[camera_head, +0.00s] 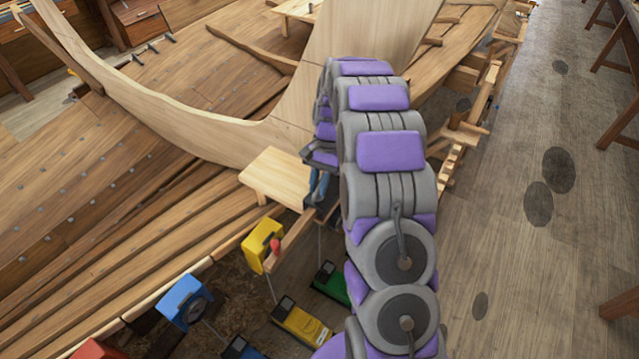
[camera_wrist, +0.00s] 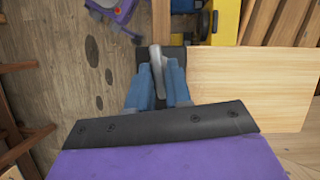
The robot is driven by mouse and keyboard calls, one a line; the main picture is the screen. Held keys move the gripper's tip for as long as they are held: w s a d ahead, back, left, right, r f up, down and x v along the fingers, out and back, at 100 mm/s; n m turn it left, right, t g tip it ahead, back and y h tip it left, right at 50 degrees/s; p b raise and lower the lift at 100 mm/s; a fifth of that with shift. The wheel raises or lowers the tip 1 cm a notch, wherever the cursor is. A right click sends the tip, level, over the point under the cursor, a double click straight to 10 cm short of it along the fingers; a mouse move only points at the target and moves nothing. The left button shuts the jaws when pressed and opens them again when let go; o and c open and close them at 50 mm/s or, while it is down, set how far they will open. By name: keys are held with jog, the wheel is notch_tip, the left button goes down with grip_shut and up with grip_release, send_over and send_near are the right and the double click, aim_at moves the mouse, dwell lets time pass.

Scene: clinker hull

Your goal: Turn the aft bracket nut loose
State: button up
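My gripper (camera_head: 318,185) has blue fingers and reaches down beside a pale wooden board at the hull's edge. In the wrist view, my gripper (camera_wrist: 158,82) has its two fingers close together around a light grey bar-like tool (camera_wrist: 156,60). The tool's rounded end sticks out past the fingertips, over a dark surface. I cannot make out the aft bracket or its nut in either view; my arm and fingers cover part of that area.
The pale board (camera_head: 277,177) lies just left of my gripper; it shows in the wrist view (camera_wrist: 250,85) too. A yellow block (camera_head: 260,243) with a red knob and a blue block (camera_head: 184,300) stand nearer. Planks cover the left; the floor at right (camera_head: 520,240) is clear.

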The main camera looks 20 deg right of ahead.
jog(key=o, duration=0.3)
jog(key=p+v, duration=0.4)
jog(key=v, duration=1.3)
jog(key=shift+w+r+p, duration=0.1)
jog(key=shift+p, duration=0.2)
